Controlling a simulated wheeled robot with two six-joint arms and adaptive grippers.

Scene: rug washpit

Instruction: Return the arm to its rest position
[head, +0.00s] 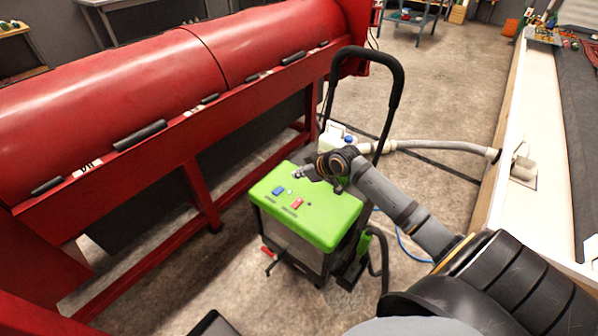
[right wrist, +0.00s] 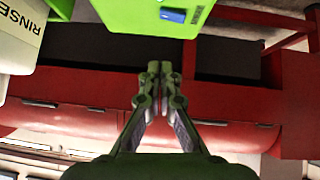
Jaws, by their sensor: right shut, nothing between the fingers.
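My right arm (head: 390,200) reaches in from the lower right of the head view. Its gripper (head: 298,174) is over the green top of a wheeled machine (head: 325,222), which carries a blue switch (head: 278,190) and a red switch (head: 297,203). In the right wrist view the two fingers of the gripper (right wrist: 159,70) are together with nothing between them. The green machine (right wrist: 130,15) and its blue switch (right wrist: 173,15) show at the top there. I cannot tell from these views how far the fingertips are from the machine. My left gripper is not in view.
A long red machine (head: 120,90) with black handles fills the left. The green machine's black push handle (head: 395,90) rises behind my gripper. A white container (head: 335,135) and a grey hose (head: 440,146) are behind it. Open floor (head: 450,85) lies beyond.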

